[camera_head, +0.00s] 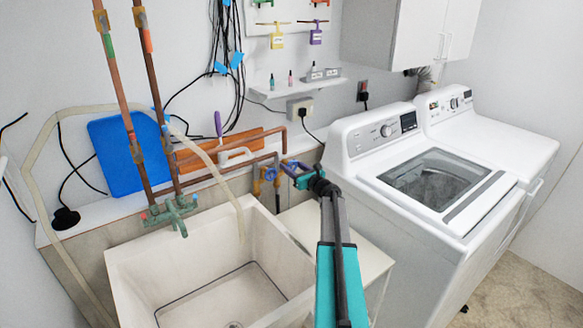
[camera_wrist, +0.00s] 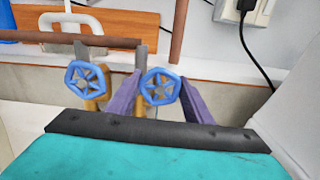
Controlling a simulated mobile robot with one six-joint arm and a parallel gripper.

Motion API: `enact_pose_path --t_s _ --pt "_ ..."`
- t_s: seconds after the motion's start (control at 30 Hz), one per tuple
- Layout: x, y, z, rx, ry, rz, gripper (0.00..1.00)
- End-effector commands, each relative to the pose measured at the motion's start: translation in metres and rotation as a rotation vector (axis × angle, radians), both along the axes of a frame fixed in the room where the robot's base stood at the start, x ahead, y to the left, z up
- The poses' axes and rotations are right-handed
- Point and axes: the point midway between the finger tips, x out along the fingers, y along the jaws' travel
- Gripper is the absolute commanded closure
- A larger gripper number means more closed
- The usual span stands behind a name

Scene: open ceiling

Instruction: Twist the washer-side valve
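Two valves with blue, star-spoked round handles stand on brass fittings by the wall pipes. The washer-side valve is the right one; its handle (camera_wrist: 160,86) shows in the wrist view between my gripper's two purple fingers (camera_wrist: 161,80). The fingers are apart, one on each side of the handle; whether they touch it I cannot tell. The left valve (camera_wrist: 87,79) is just outside the left finger. In the head view the left valve (camera_head: 268,174) shows, and my gripper (camera_head: 297,174) reaches in from the right and partly hides the right valve.
A white sink (camera_head: 140,265) is below and left of the valves. The washer (camera_head: 365,170) stands close on the right. Copper pipes (camera_head: 225,175) run along the wall behind. A black cord (camera_wrist: 258,50) hangs at the upper right of the wrist view.

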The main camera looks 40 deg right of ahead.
Motion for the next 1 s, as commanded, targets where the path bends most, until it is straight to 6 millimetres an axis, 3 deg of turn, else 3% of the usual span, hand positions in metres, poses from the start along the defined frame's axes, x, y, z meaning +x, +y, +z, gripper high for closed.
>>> enact_pose_path --t_s 0.47,1.0 --pt "-0.0002 0.0001 -0.0016 -0.030 0.002 0.000 0.76" --pt "-0.0001 0.0005 -0.0047 -0.239 0.015 0.000 0.76"
